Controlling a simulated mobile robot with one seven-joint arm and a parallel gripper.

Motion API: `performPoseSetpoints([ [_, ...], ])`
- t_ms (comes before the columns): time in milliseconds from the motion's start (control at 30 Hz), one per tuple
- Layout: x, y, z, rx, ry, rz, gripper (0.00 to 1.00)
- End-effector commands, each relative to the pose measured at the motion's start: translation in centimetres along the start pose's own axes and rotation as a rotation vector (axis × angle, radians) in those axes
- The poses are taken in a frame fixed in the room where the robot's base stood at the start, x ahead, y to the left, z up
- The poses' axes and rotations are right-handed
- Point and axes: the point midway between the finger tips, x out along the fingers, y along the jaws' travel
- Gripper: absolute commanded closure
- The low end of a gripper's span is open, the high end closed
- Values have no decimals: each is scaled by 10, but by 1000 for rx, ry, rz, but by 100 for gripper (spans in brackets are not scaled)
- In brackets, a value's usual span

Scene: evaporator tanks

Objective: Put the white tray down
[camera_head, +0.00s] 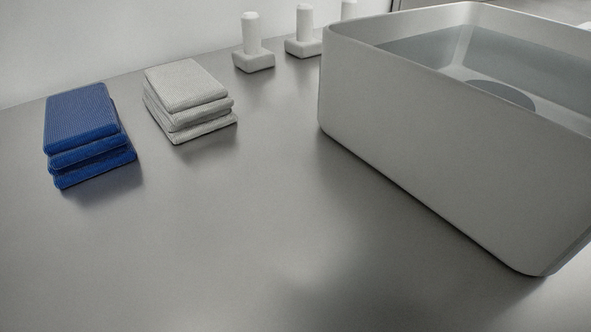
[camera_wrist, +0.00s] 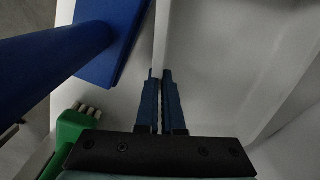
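In the wrist view a white tray (camera_wrist: 215,60) with raised walls and a rounded corner fills the middle and right. My gripper (camera_wrist: 160,75) has its two dark blue fingers close together at the tray's left wall. The wall runs between the fingertips, so they look shut on it. The tray's underside is hidden, and I cannot tell whether it touches a surface. My gripper is not in the head view. I cannot tell whether the large pale basin there is the same thing.
In the head view the pale basin (camera_head: 430,150) stands on a grey counter (camera_head: 220,250), with blue cloths (camera_head: 85,135), white cloths (camera_head: 188,100) and white knobbed blocks (camera_head: 253,45) behind. The counter's front is clear. In the wrist view, a blue post-like thing (camera_wrist: 60,55) and a green object (camera_wrist: 70,130) lie left.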

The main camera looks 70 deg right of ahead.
Motion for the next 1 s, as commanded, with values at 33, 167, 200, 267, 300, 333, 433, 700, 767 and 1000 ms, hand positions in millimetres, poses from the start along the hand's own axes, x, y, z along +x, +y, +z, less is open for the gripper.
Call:
performPoseSetpoints([
  [33,2,-1,0,0,0,-1,100],
  [167,2,0,0,0,0,0,77],
  [200,2,0,0,0,0,0,70],
  [267,2,0,0,0,0,0,65],
  [300,2,0,0,0,0,0,65],
  [333,2,0,0,0,0,0,65],
  [433,2,0,0,0,0,1,65],
  [700,-17,0,0,0,0,1,65],
  [767,-29,0,0,0,0,0,65],
  [1000,-80,0,0,-1,1,-1,65],
])
